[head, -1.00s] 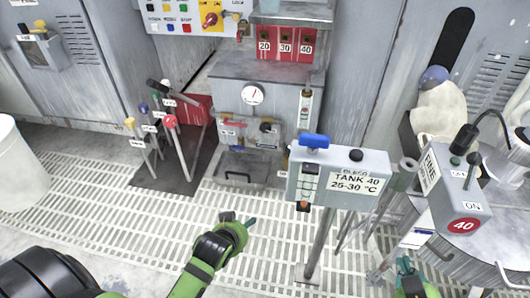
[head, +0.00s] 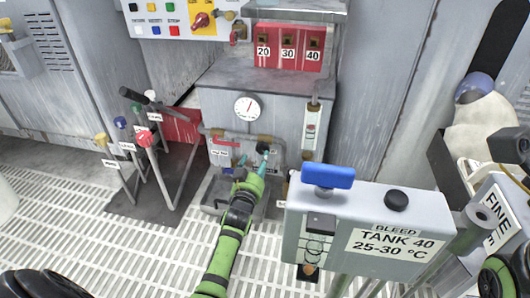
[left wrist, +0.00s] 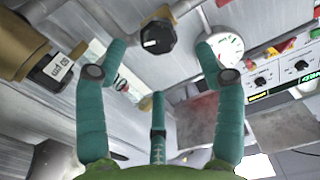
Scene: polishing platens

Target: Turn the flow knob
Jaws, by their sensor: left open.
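The flow knob is likely the black knob with a white mark in the left wrist view (left wrist: 157,37); it also shows small and dark on the pipe in the head view (head: 262,147). My left gripper (head: 253,162) reaches up to the pipework from below. Its teal fingers (left wrist: 160,62) are spread and empty, with the knob just beyond and between the two upper fingertips. I see no clear contact. Part of my right arm shows at the lower right of the head view, but its fingers do not show.
A round gauge (head: 247,107) sits above the pipe, close to the fingers in the wrist view. A grey TANK 40 box (head: 340,235) with a blue handle (head: 327,176) stands right of my left arm. Coloured levers (head: 146,140) stand to the left.

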